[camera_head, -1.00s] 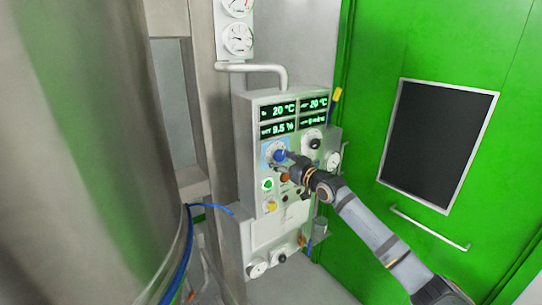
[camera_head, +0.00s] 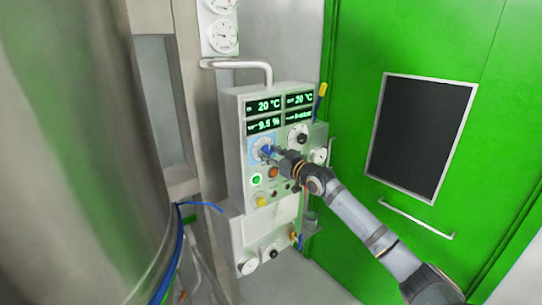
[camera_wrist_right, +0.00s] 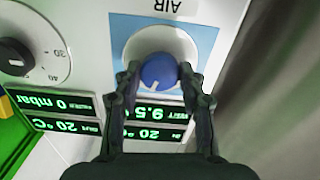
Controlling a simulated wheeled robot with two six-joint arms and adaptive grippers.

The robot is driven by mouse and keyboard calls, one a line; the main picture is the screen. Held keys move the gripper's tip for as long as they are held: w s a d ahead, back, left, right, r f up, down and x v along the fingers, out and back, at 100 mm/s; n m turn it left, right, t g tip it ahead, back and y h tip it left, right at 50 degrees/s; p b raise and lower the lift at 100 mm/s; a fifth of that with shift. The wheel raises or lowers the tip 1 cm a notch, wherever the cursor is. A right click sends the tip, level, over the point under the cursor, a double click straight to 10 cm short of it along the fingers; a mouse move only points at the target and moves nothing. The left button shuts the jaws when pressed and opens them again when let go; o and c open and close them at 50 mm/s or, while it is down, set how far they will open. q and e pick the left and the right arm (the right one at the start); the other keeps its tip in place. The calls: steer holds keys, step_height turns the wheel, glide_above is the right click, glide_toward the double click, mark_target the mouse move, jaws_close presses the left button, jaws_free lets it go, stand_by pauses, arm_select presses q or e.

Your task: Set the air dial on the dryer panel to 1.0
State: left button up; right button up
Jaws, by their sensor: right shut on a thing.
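The dryer panel (camera_head: 285,214) stands left of the green door. Its air dial is a blue knob (camera_head: 267,151) on a white disc with a light blue square behind it. In the right wrist view the picture is upside down, and the knob (camera_wrist_right: 157,71) shows a white pointer line near its lower edge, beside the label AIR (camera_wrist_right: 180,5). My right gripper (camera_head: 273,154) is shut on this knob, with one finger on each side. The dial's scale marks cannot be read. My left gripper is not in view.
Green digital displays (camera_head: 265,105) sit above the dial, reading 20 °C and 9.5 %. A black-knobbed dial (camera_head: 298,135) is to its right; green (camera_head: 257,180) and yellow (camera_head: 261,202) buttons are below. A large steel vessel (camera_head: 85,150) fills the left.

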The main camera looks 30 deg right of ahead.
steer(key=n+b, duration=0.2)
steer(key=b, duration=0.1)
steer(key=shift+f+n, duration=0.25)
steer(key=shift+n, duration=0.15)
steer(key=n+b, duration=0.1)
steer(key=n, duration=0.2)
steer(key=shift+r+n+b, duration=0.15)
steer(key=shift+n+b, duration=0.15)
steer(key=shift+b, duration=0.1)
steer(key=n, duration=0.4)
steer(key=shift+r+n+b, duration=0.15)
steer(key=shift+n+b, duration=0.15)
steer(key=shift+b, duration=0.05)
steer(key=n, duration=0.4)
steer(key=shift+r+n, duration=0.25)
steer(key=shift+n, duration=0.45)
steer(key=o, duration=0.8)
steer(key=shift+w, duration=0.1)
steer(key=o, duration=0.4)
steer(key=shift+w+d+f, duration=0.1)
steer(key=shift+w+f, duration=0.05)
steer(key=shift+f, duration=0.1)
steer(key=shift+c, duration=0.2)
